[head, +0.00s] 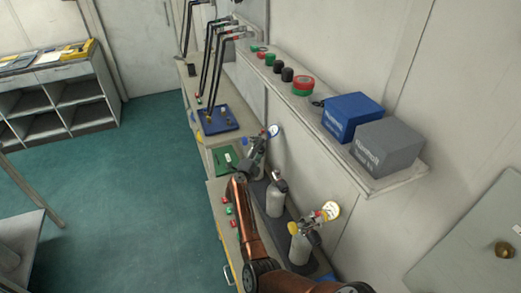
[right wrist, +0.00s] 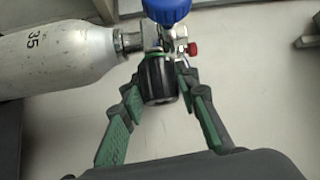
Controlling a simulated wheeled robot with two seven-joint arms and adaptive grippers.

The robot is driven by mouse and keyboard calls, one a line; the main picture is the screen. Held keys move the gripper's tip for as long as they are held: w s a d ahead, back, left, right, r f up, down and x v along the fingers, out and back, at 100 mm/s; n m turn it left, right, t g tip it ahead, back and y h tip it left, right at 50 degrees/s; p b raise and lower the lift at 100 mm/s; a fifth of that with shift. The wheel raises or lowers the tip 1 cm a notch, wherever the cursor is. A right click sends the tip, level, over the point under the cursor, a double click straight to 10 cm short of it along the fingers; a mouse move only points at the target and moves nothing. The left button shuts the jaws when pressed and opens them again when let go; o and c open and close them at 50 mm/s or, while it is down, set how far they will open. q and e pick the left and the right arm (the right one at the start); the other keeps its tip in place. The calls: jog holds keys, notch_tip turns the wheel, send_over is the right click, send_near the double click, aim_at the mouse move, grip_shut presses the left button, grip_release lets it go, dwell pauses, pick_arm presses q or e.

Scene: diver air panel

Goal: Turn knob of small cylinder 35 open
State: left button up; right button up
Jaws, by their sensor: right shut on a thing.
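Small cylinder 35 (right wrist: 55,55) is a pale grey bottle with "35" on its side, lying across the left of the right wrist view. Its valve carries a black knob (right wrist: 158,82) with a green ring. My right gripper (right wrist: 159,92) has its green-padded fingers on either side of this knob and is shut on it. In the head view my right gripper (head: 247,165) is at the farthest of the bench-side cylinders, beside a round gauge (head: 273,131); it largely hides that cylinder. The knob's turn position cannot be told. My left gripper is not in view.
Two more small cylinders (head: 275,198) (head: 299,248) with valves stand nearer along the wall. A shelf (head: 385,184) above holds a blue box (head: 352,114), a grey box (head: 385,146) and several round caps. A blue part (right wrist: 166,10) and small red knob (right wrist: 192,49) sit by the valve.

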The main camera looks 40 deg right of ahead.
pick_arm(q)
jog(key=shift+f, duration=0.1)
pick_arm(e)
jog(key=shift+f, duration=0.1)
jog(key=shift+c, duration=0.5)
jog(key=shift+f+n+b, duration=0.15)
jog(key=shift+n+b, duration=0.25)
jog(key=shift+b, duration=0.1)
jog(key=n+t+h+b, duration=0.1)
jog(key=n+t+b, duration=0.1)
jog(key=shift+f+h+b, duration=0.1)
jog(key=shift+h+b, duration=0.2)
jog(key=shift+b, duration=0.1)
pick_arm(q)
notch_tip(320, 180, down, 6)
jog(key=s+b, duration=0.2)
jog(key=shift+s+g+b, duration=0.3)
jog(key=shift+b, duration=0.1)
pick_arm(e)
jog(key=shift+r+n+t+h, duration=0.2)
jog(key=shift+n+t, duration=0.5)
jog(key=shift+n, duration=0.35)
jog(key=shift+r+n+t+h, duration=0.1)
jog(key=shift+n+t+h, duration=0.1)
jog(key=shift+n+t, duration=0.7)
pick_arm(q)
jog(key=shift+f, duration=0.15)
pick_arm(e)
jog(key=o, duration=1.2)
